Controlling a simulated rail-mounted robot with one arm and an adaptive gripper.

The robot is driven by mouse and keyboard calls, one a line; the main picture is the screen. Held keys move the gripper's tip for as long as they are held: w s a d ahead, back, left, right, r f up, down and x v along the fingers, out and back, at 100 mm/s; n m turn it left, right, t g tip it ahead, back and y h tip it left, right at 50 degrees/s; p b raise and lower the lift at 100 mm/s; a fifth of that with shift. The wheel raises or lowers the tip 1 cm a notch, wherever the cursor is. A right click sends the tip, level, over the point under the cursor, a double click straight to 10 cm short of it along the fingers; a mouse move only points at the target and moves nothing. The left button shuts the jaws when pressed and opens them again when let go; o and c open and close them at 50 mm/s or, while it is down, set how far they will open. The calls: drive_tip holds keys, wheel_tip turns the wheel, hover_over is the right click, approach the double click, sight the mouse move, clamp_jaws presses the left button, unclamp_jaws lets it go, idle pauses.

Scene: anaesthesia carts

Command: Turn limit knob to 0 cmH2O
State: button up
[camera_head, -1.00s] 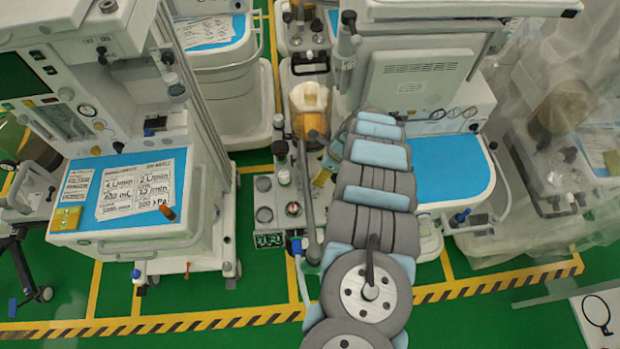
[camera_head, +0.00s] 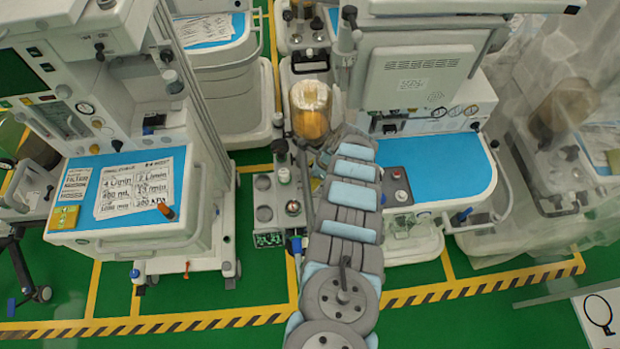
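A grey breathing block (camera_head: 264,183) is mounted at the front of the middle cart, left of my arm. It carries a small round knob with a dark reddish top (camera_head: 293,207), a white-and-green cap (camera_head: 284,175) and a black knob (camera_head: 279,147) above. I cannot tell which of these is the limit knob, and no scale or pointer is readable. An amber canister (camera_head: 309,120) stands behind the block. My grey and light-blue arm reaches up just right of the block. Its far end is near the canister, and I cannot make out my gripper's fingers behind it.
A left cart has a blue worktop with a printed card (camera_head: 137,188) and an orange-tipped item (camera_head: 166,212). The right blue worktop (camera_head: 440,160) is beside a small panel with a red button (camera_head: 396,173). Green floor (camera_head: 185,295) is open in front.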

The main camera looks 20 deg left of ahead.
drive_tip(key=shift+a+f, duration=0.1)
drive_tip(key=shift+f, duration=0.3)
drive_tip(key=c, duration=1.2)
drive_tip(key=shift+f+n+b, duration=0.2)
drive_tip(key=shift+n+b, duration=0.1)
drive_tip(key=shift+b, duration=0.55)
drive_tip(key=b, duration=0.1)
drive_tip(key=n+b, duration=0.1)
drive_tip(key=b, duration=0.1)
drive_tip(key=shift+f+n+g, duration=0.2)
drive_tip(key=shift+n+g, duration=0.1)
drive_tip(key=shift+g, duration=0.1)
drive_tip(key=n+h+b, duration=0.1)
drive_tip(key=n+b, duration=0.1)
drive_tip(key=b, duration=0.3)
drive_tip(key=shift+r+n+g, duration=0.1)
drive_tip(key=shift+n+g, duration=0.3)
drive_tip(key=shift+n+b, duration=0.3)
drive_tip(key=shift+b, duration=0.25)
drive_tip(key=shift+r, duration=0.2)
drive_tip(key=shift+n, duration=0.3)
